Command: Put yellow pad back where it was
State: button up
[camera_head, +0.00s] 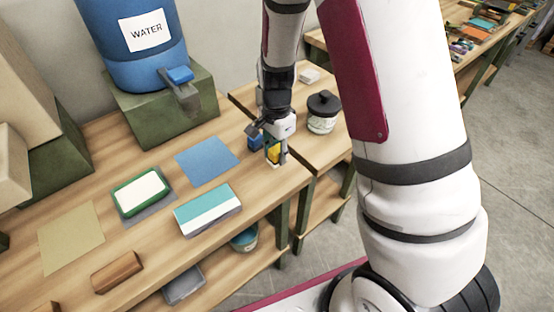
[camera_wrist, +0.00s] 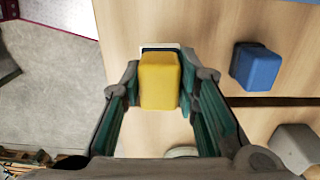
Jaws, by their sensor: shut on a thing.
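The yellow pad (camera_wrist: 160,80), a rounded block, sits between the fingers of my gripper (camera_wrist: 160,95) in the wrist view, and the fingers are shut on it. A white and dark blue edge (camera_wrist: 160,47) shows just behind it. In the head view, my gripper (camera_head: 275,152) points down near the right end of the wooden table (camera_head: 235,190), with the yellow pad (camera_head: 273,153) at its fingertips. Whether the pad touches the table is unclear. A blue block (camera_head: 254,141) stands just left of my gripper; it also shows in the wrist view (camera_wrist: 257,67).
A blue mat (camera_head: 208,160) and a tan mat (camera_head: 70,238) lie bare. A green-rimmed white pad (camera_head: 141,192), a teal-and-white block (camera_head: 208,210) and a wooden block (camera_head: 117,272) lie nearby. A black-lidded jar (camera_head: 322,114) stands right of my gripper. A water barrel (camera_head: 135,45) stands behind.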

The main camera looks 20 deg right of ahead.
aim_at(277, 160)
jog(key=shift+f, duration=1.8)
jog(key=o, duration=1.1)
jog(key=shift+f, duration=0.15)
jog(key=shift+o, duration=0.2)
